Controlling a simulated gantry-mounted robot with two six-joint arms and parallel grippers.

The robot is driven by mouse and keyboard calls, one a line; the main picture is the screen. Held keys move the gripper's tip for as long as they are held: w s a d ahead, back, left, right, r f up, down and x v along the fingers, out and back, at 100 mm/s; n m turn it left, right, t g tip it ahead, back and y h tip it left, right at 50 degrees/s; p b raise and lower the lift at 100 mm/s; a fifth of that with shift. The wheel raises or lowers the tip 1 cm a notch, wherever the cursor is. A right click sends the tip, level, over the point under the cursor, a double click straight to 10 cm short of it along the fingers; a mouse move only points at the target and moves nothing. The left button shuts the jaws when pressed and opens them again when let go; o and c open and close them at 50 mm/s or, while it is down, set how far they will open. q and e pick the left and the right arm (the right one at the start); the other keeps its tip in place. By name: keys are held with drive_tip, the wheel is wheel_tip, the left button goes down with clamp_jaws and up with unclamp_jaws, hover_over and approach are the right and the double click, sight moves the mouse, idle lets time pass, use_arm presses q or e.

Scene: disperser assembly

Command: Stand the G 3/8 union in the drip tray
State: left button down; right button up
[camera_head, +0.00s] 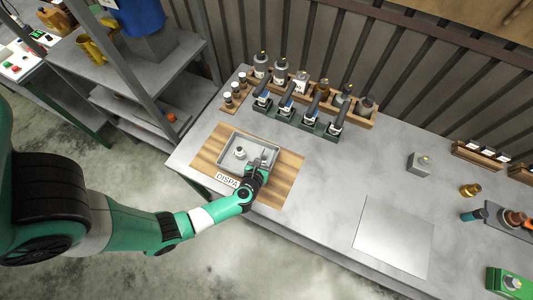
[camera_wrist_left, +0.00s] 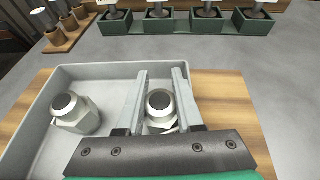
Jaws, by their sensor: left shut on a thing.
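The grey drip tray (camera_head: 255,145) lies on a wooden board. In the left wrist view the tray (camera_wrist_left: 110,88) fills the left and middle. My left gripper (camera_head: 263,161) is over the tray's right part. Its fingers (camera_wrist_left: 160,95) are shut on a pale metal union (camera_wrist_left: 160,103), which is upright with its round opening up. The gripper hides its lower part, so I cannot tell whether it touches the tray floor. A second similar metal union (camera_wrist_left: 75,113) stands in the tray's left part, apart from the held one; it also shows in the head view (camera_head: 239,153). I cannot read any size marking.
A rack of dark green holders (camera_head: 290,113) and a wooden bottle rack (camera_head: 320,88) stand behind the tray. A small wooden rack (camera_head: 235,96) is at the back left. A flat metal plate (camera_head: 395,235) lies at the right, with clear bench between it and the board (camera_head: 285,185).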

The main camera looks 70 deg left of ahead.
use_arm(q)
drive_tip(key=c, duration=1)
unclamp_jaws()
drive_tip(key=shift+f, duration=0.15)
drive_tip(key=shift+o, duration=0.8)
drive_tip(key=shift+r, duration=0.3)
drive_tip(key=p+v, duration=0.2)
drive_tip(key=v, duration=1)
